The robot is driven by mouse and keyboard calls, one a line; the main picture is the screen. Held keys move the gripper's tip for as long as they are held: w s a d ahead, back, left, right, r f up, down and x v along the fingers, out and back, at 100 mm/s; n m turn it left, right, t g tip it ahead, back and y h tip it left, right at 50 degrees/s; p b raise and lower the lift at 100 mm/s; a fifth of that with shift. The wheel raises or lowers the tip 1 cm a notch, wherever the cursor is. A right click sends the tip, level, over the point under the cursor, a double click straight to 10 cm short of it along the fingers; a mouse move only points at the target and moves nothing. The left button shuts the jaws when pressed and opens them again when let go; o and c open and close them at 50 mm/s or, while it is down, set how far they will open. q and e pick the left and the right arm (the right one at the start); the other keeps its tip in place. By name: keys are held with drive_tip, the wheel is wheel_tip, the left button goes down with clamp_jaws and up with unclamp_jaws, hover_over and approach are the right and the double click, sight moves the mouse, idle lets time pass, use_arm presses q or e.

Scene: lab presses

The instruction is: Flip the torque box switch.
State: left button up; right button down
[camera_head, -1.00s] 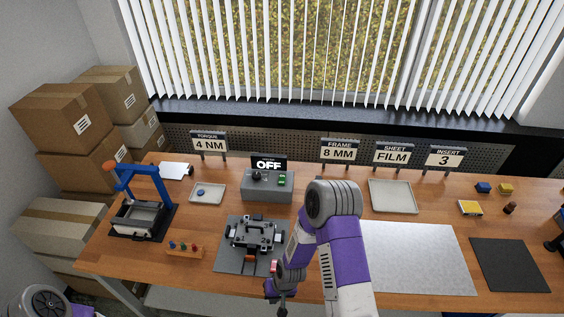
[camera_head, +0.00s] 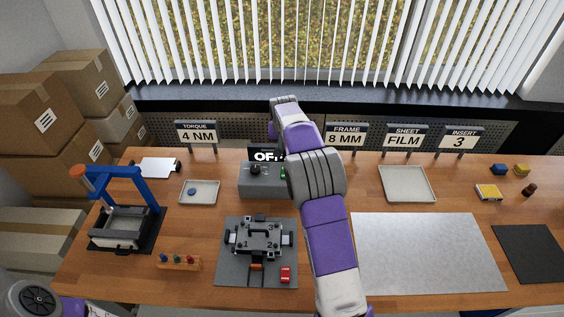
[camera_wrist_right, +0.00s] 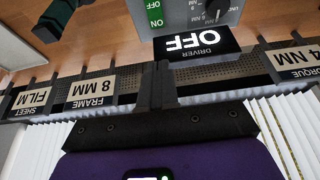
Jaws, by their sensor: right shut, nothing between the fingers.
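The torque box is a grey box (camera_head: 258,180) at the back middle of the table, with a dark knob on top and a black display (camera_wrist_right: 203,42) reading OFF. In the right wrist view the box (camera_wrist_right: 188,14) is upside down at the top, with green ON and OFF markings beside a dial. My right arm reaches over the box's right side and hides part of it. My right gripper (camera_wrist_right: 158,72) is shut and empty, its fingers in front of the display's edge in the right wrist view. I cannot tell whether it touches anything. My left gripper is out of view.
A fixture (camera_head: 232,270) with a red piece stands in front of the box. A shallow tray (camera_head: 200,197) and a blue-framed press (camera_head: 140,190) are to the left. Sign stands (camera_head: 196,133) line the back. A pale mat (camera_head: 425,255) lies clear on the right.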

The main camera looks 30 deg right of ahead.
drive_tip(key=x, duration=0.9)
drive_tip(key=s+x, duration=0.1)
drive_tip(key=x, duration=0.4)
drive_tip(key=shift+a+f+p, duration=0.1)
drive_tip(key=shift+a+p, duration=0.1)
drive_tip(key=shift+p, duration=0.2)
drive_tip(key=shift+f, duration=0.1)
